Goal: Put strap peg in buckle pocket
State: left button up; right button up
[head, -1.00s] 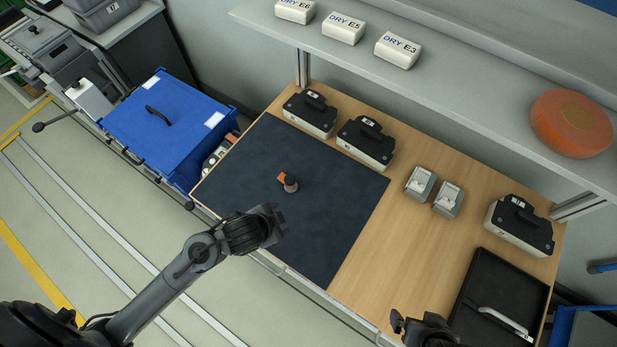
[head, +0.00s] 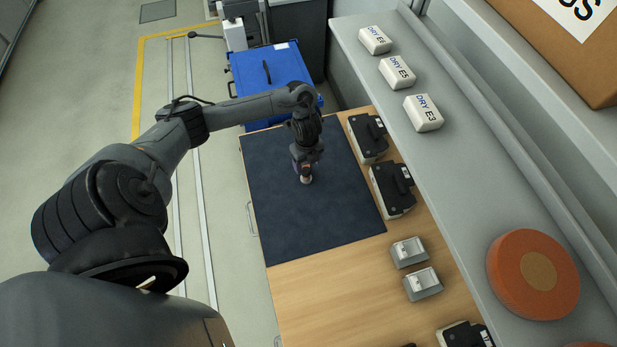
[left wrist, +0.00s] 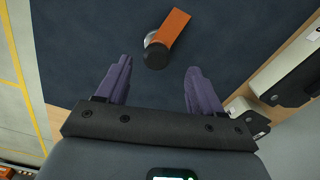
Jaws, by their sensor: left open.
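The strap peg (left wrist: 156,55) has a dark round knob, a pale round base and an orange strap piece (left wrist: 174,26). It stands on the dark mat (head: 268,205); in the head view only a small part of it (head: 306,179) shows below my gripper. My left gripper (head: 305,170) is above the peg, pointing down. In the left wrist view its purple fingers (left wrist: 159,67) are spread wide, with the knob near the gap between their tips and nothing held. I cannot make out a buckle pocket for certain. My right gripper is not clearly visible.
Two grey blocks with pale tops (head: 409,252) (head: 423,284) sit on the wooden bench (head: 340,297). Black-topped cases (head: 368,137) (head: 392,190) line the mat's right edge. A grey shelf (head: 455,160) overhangs at right with DRY boxes and an orange disc (head: 532,274). A blue box (head: 268,80) stands beyond.

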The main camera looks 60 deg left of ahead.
aim_at(306, 170)
pick_arm(q)
jog(key=shift+f, duration=0.75)
jog(key=f, duration=0.4)
jog(key=shift+s, duration=0.3)
jog(key=shift+f, duration=0.65)
jog(key=c, duration=1.2)
jog(key=shift+w, duration=0.1)
grip_shut()
jog(key=shift+r, duration=0.2)
